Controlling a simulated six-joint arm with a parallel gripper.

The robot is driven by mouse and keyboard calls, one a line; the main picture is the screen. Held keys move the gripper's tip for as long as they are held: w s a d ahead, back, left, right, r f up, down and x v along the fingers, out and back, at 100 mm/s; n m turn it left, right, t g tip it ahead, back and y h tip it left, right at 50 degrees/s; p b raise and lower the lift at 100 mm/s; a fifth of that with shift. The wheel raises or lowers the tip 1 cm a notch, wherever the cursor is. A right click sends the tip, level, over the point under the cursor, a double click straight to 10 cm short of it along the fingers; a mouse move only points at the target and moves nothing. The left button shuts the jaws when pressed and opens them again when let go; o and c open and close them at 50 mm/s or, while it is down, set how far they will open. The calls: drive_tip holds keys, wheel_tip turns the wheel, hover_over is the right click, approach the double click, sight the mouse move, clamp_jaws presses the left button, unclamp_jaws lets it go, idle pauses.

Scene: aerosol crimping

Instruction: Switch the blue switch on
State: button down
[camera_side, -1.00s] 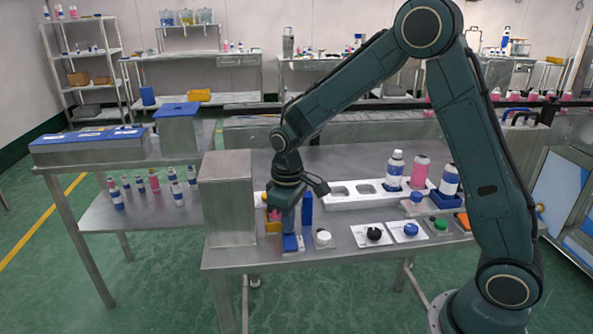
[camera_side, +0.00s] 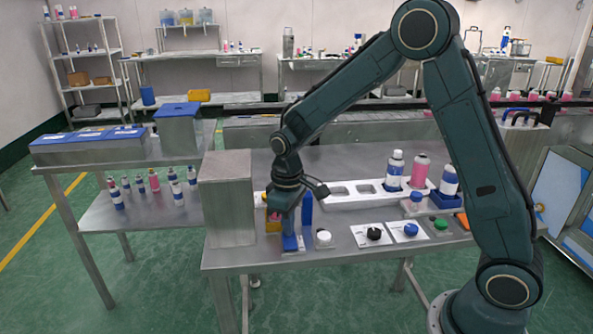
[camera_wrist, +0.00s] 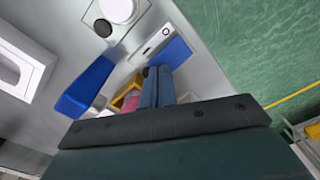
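A blue round switch knob (camera_side: 410,230) sits on a white plate near the table's front edge in the side view. A small upright blue fixture with a blue base (camera_side: 291,244) stands to its left, by the grey metal box. My gripper (camera_side: 289,228) points down at this fixture, well left of the round blue knob. In the wrist view my gripper's fingers (camera_wrist: 159,75) lie side by side and look shut, with nothing visible between them. Their tips are close to the fixture's blue base (camera_wrist: 176,53) and slotted grey plate (camera_wrist: 155,41). Whether they touch it cannot be told.
A white knob (camera_side: 323,237), a black knob (camera_side: 373,233) and a green knob (camera_side: 440,223) line the front edge. A white tray (camera_side: 350,200) with bottles stands behind. The grey metal box (camera_side: 228,200) is close on the left. A tall blue block (camera_side: 307,210) stands beside my gripper.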

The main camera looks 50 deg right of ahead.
drive_tip(key=shift+f, duration=0.25)
drive_tip(key=shift+r, duration=0.1)
idle(0.3)
drive_tip(key=shift+r, duration=2.7)
drive_tip(key=shift+r, duration=0.1)
wheel_tip(320, 180, up, 5)
drive_tip(key=shift+f, duration=0.1)
